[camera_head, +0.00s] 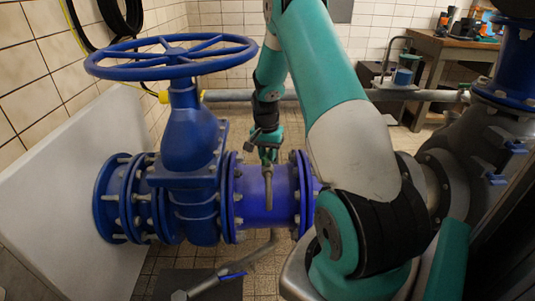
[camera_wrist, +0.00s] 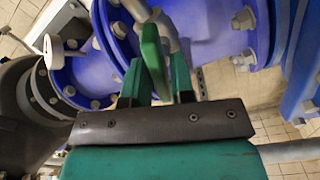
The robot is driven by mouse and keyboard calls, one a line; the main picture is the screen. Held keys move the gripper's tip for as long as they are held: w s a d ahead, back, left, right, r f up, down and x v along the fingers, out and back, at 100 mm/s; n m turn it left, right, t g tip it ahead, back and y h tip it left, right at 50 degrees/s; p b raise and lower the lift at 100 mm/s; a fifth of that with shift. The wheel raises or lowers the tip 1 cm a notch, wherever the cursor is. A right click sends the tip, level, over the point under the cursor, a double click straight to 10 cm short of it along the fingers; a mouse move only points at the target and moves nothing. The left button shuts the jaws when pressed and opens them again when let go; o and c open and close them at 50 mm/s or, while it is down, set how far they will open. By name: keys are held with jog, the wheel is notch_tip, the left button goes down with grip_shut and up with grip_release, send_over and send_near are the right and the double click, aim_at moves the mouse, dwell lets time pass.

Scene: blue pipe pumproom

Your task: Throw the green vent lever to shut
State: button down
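The green vent lever (camera_wrist: 152,50) shows in the wrist view as a slim green handle beside a grey metal stem, in front of the blue pipe. My gripper (camera_wrist: 158,70) has its two teal fingers standing apart, one on each side of the lever's near end. I cannot tell whether either finger touches it. In the head view my gripper (camera_head: 267,158) hangs pointing down just above the blue flanged pipe (camera_head: 285,205), over a thin grey rod. The green handle cannot be made out there.
A blue handwheel valve (camera_head: 190,130) stands left of my gripper. Flange bolts are close around the lever. A lower lever valve (camera_head: 222,282) lies in front of the pipe. A wooden workbench (camera_head: 450,52) stands at the back right. Tiled floor is open behind the pipe.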

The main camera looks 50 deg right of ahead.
jog(key=shift+m, duration=0.4)
jog(key=shift+r+m+p, duration=0.1)
jog(key=shift+m+p, duration=0.65)
jog(key=shift+m, duration=0.35)
jog(key=m+p, duration=0.1)
jog(key=m, duration=0.2)
jog(key=shift+g, duration=0.3)
jog(key=m+p, duration=0.1)
jog(key=m, duration=0.3)
jog(key=shift+m+g+p, duration=0.3)
jog(key=shift+m+p, duration=0.05)
jog(key=shift+m, duration=1.55)
jog(key=c, duration=1.2)
grip_release()
jog(key=shift+o, duration=0.2)
